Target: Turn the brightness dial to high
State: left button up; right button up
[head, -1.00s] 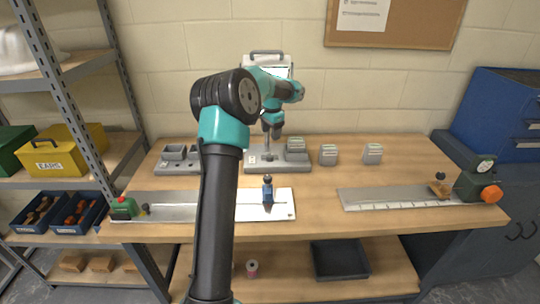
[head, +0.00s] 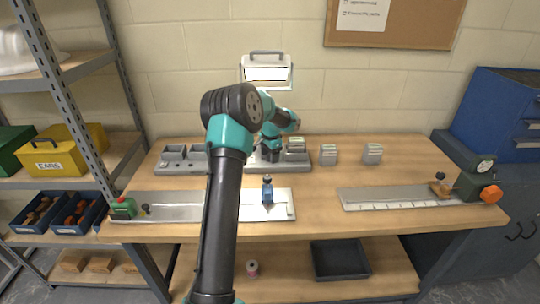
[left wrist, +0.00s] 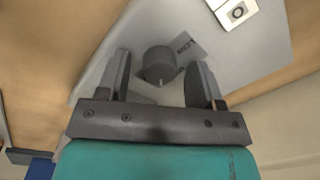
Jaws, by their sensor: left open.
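The grey brightness dial (left wrist: 159,64) stands on a grey base plate (left wrist: 255,55) in the left wrist view. A small light mark shows on the dial's lower side. A darker label beside it carries partly hidden lettering that seems to read LOW. My left gripper (head: 269,155) is down at the lamp base (head: 300,165) in the head view, which hides the dial there. Its fingers are open, one on each side of the dial, with gaps visible. The lamp's lit white head (head: 266,74) rises behind. My right gripper is not in view.
A white square with a dark round spot (left wrist: 236,10) sits on the base near the dial. Grey blocks (head: 328,154) stand right of the base, and a grey tray (head: 180,160) stands left. A blue-handled tool (head: 267,190) stands on the plate in front.

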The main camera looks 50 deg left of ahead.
pick_arm(q)
jog(key=c, duration=0.9)
jog(key=shift+m, duration=1.5)
jog(key=o, duration=0.9)
jog(key=shift+r, duration=0.1)
